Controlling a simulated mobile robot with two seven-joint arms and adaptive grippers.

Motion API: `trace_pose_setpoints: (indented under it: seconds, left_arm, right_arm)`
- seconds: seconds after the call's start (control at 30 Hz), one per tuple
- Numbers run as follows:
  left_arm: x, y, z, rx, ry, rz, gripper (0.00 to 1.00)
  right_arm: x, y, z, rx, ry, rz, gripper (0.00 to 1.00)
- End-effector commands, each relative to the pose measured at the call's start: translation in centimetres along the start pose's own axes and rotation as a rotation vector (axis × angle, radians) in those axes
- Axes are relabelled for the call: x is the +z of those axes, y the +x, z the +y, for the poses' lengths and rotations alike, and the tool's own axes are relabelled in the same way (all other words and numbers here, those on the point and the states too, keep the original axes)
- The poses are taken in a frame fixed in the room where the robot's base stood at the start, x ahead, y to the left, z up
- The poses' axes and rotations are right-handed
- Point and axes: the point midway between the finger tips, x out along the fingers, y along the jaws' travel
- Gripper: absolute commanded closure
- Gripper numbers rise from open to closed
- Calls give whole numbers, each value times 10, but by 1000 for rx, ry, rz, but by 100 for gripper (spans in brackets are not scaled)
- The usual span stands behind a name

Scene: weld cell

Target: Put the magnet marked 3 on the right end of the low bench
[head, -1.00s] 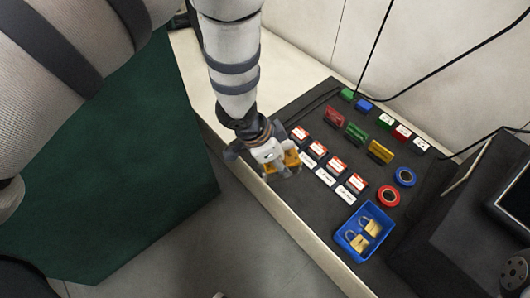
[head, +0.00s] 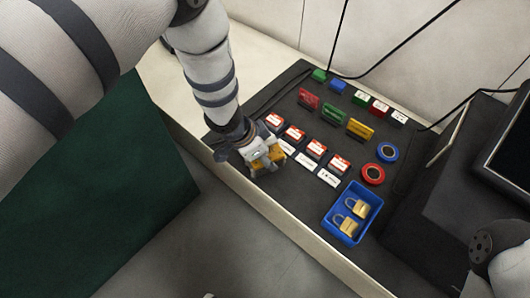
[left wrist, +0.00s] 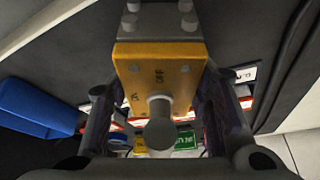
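My left gripper (head: 262,156) is shut on an orange block (head: 272,161) and holds it over the near edge of the bench with the dark mat (head: 310,215). I cannot tell for certain which surface is the low bench. My right gripper is not in view.
On the mat lie rows of red-and-white tagged blocks (head: 316,149), coloured blocks (head: 360,129), tape rolls (head: 387,152) and a blue tray (head: 345,231) with padlocks. A dark box-like machine (head: 445,165) stands at right. A dark green surface (head: 90,200) lies at left; grey floor is clear between.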

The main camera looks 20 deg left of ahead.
Motion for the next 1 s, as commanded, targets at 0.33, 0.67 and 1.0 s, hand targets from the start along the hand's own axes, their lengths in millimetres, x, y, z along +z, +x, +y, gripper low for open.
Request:
trace_pose_setpoints:
  seconds: [0.33,0.67,1.0]
  left_arm:
    - [0,0,0,0,0,0,35]
    - [-5,-69,-1,-4,-2,5,35]
    - [-2,-123,0,0,1,1,35]
  right_arm:
    - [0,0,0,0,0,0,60]
    - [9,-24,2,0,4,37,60]
    - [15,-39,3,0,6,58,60]
